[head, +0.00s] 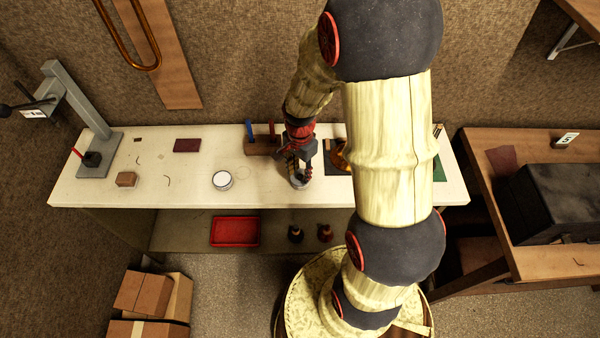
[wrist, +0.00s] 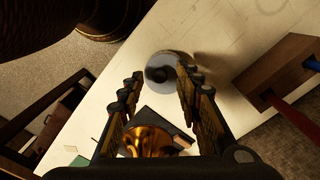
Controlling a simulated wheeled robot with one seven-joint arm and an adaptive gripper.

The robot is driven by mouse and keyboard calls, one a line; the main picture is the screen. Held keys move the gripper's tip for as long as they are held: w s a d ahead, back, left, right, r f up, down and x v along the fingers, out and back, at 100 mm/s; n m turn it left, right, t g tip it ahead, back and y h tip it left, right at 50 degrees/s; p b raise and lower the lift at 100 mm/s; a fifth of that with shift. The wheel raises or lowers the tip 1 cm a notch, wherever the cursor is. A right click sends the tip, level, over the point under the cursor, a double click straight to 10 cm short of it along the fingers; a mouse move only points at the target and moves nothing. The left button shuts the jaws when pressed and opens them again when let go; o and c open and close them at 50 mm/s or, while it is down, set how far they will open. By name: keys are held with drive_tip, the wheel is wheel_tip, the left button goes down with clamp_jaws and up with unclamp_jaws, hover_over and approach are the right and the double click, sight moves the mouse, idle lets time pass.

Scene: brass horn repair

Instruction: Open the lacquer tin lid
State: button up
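A round grey metallic tin (wrist: 160,70) stands on the pale workbench, seen from above in the wrist view. It seems to be the lacquer tin. In the head view it (head: 299,182) shows just below my gripper (head: 299,165). In the wrist view my gripper (wrist: 158,85) has its fingers apart, with the tin between and beyond the tips. The right finger covers part of the tin's right edge; the left finger looks clear of it. I cannot tell whether either touches it, nor how the lid sits.
A white round container (head: 222,180) stands left on the bench. A wooden block with tools (head: 262,147) is behind my gripper. A brass piece (wrist: 150,141) lies on a dark mat to the right. A press stand (head: 98,150) is far left.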

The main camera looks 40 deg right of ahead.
drive_tip(key=shift+f, duration=0.4)
drive_tip(key=shift+c, duration=0.3)
drive_tip(key=c, duration=0.7)
clamp_jaws()
